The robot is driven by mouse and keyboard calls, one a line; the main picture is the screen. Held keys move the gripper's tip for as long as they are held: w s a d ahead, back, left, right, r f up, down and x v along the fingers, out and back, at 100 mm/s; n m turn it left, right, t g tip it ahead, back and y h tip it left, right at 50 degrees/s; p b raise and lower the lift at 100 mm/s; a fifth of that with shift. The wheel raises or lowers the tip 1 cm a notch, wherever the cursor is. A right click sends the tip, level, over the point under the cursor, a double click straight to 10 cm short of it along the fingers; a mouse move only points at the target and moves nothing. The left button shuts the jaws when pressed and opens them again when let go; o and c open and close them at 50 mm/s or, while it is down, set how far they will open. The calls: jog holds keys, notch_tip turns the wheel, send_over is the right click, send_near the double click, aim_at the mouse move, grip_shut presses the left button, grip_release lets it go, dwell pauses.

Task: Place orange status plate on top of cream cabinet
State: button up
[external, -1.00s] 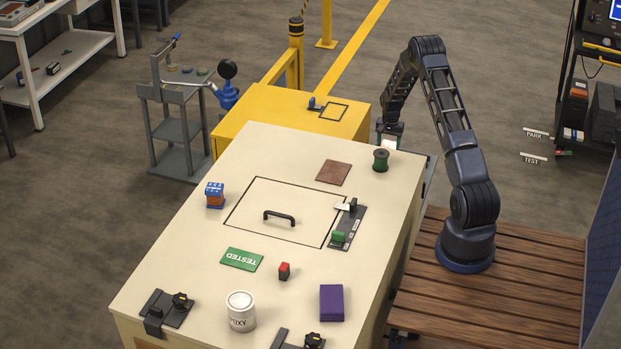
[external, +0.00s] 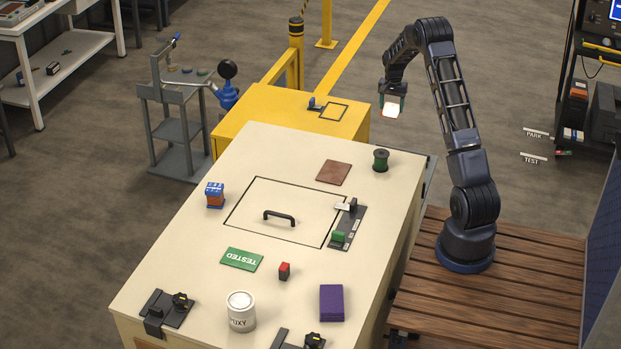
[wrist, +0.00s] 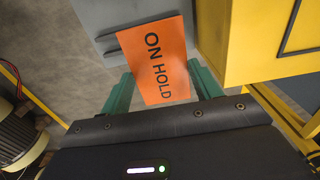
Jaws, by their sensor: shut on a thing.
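An orange plate (wrist: 158,62) reading "ON HOLD" is in my gripper (wrist: 165,90), between its two green fingers in the wrist view. In the external view my gripper (external: 392,100) hangs in the air beyond the far right corner of the cream cabinet (external: 190,260), right of the yellow cabinet. The plate shows there only as a small bright orange-rimmed patch (external: 391,110) under the gripper. The cream cabinet's top is below and nearer the camera, apart from the plate.
The cream top bears a green "TESTED" plate (external: 242,259), a brown plate (external: 333,172), a green spool (external: 380,160), a handle (external: 280,217), a purple block (external: 331,303) and a white can (external: 241,311). The yellow cabinet (external: 270,110) stands behind. Clear patches lie between them.

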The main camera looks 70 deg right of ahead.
jog(key=shift+r, duration=0.2)
jog(key=w+a+r+n, duration=0.3)
jog(key=w+a+r, duration=0.5)
jog(key=w+a, duration=0.35)
notch_tip(320, 180, up, 18)
jog(key=n, duration=0.6)
send_over(287, 148)
notch_tip(287, 148, down, 20)
jog(key=shift+w+r, duration=0.1)
jog(key=shift+r, duration=0.1)
jog(key=shift+f, duration=0.15)
jog(key=o, duration=1)
